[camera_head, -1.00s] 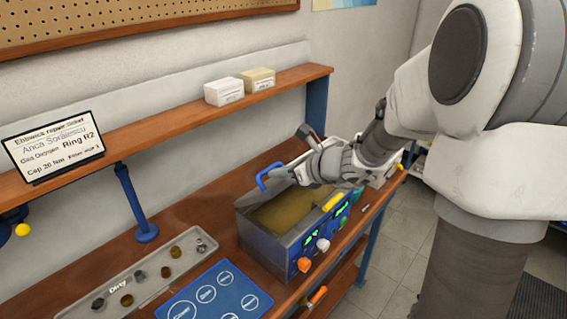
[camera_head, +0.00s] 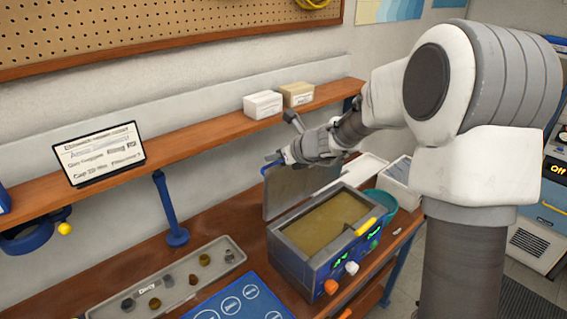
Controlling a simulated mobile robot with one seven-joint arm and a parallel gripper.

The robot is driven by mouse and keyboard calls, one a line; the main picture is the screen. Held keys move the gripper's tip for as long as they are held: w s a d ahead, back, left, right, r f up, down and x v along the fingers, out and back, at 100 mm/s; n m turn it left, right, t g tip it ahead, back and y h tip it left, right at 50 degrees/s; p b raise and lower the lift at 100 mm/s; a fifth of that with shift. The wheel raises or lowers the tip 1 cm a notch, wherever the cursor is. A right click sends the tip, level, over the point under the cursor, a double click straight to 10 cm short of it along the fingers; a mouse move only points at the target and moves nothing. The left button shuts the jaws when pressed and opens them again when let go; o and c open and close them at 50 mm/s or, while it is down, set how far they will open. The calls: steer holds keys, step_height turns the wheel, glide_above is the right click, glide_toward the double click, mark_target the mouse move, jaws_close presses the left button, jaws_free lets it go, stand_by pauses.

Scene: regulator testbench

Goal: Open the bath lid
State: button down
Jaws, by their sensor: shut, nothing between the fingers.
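The bath (camera_head: 290,262) is a grey open-topped tank with a blue front panel, filled with brownish liquid. Its lid (camera_head: 283,196) stands raised, near upright, along the bath's back edge. The liquid surface is fully uncovered. My gripper (camera_head: 275,160) is shut and empty at the top edge of the lid. I cannot tell whether its fingertips touch the lid. A yellow grip (camera_head: 366,226) lies on the bath's front rim.
A tray (camera_head: 185,280) with small parts and a blue mat (camera_head: 240,302) lie left of the bath. A teal bowl (camera_head: 385,204) and a white bin (camera_head: 400,173) stand to its right. The shelf (camera_head: 215,124) carries two boxes (camera_head: 263,104) and a sign (camera_head: 98,153).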

steer(key=shift+w+a+f, duration=0.3)
steer(key=shift+w+a, duration=0.3)
steer(key=shift+w, duration=0.2)
